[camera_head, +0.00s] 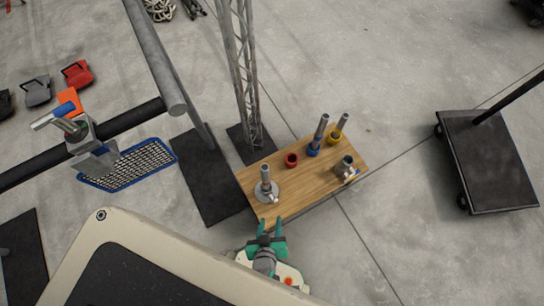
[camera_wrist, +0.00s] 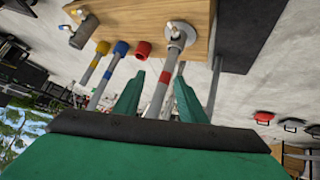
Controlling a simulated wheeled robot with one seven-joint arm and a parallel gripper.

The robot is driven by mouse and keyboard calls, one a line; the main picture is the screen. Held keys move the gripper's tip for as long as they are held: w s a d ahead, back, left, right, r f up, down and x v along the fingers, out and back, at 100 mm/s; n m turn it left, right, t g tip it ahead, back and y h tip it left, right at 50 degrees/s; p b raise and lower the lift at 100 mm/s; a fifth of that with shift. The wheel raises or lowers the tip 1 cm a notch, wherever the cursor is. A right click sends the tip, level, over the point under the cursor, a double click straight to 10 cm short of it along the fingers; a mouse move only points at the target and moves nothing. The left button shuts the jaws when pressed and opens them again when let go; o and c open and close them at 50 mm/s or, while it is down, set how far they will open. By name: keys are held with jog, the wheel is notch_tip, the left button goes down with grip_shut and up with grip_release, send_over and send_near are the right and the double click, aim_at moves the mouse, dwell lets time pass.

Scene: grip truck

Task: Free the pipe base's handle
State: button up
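The pipe base (camera_head: 268,190) is a round silver plate near the left end of the wooden table. A grey pipe with a red band (camera_head: 265,174) stands in it. A small pale handle (camera_head: 273,199) shows at its collar; whether it is tight cannot be told. In the wrist view, turned upside down, the base plate (camera_wrist: 187,37) is at the top and its pipe (camera_wrist: 172,62) runs down between my fingers, apparently beyond them. My gripper (camera_head: 270,221), with green fingers, is open and empty at the table's front edge. It also shows in the wrist view (camera_wrist: 159,78).
The wooden table (camera_head: 325,185) also holds a red ring (camera_head: 291,160), a blue-based pipe (camera_head: 314,149), a yellow-based pipe (camera_head: 335,136) and a metal clamp piece (camera_head: 347,170). A truss tower (camera_head: 241,70) stands behind. A black cart (camera_head: 489,160) is at right.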

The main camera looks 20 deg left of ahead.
jog(key=w+a+f+n+g+h, duration=0.2)
jog(key=a+f+n, duration=0.15)
jog(key=f, duration=0.75)
jog(key=n+h, duration=0.3)
jog(key=h, duration=0.1)
send_near(270, 202)
jog(key=x, duration=1.1)
grip_shut()
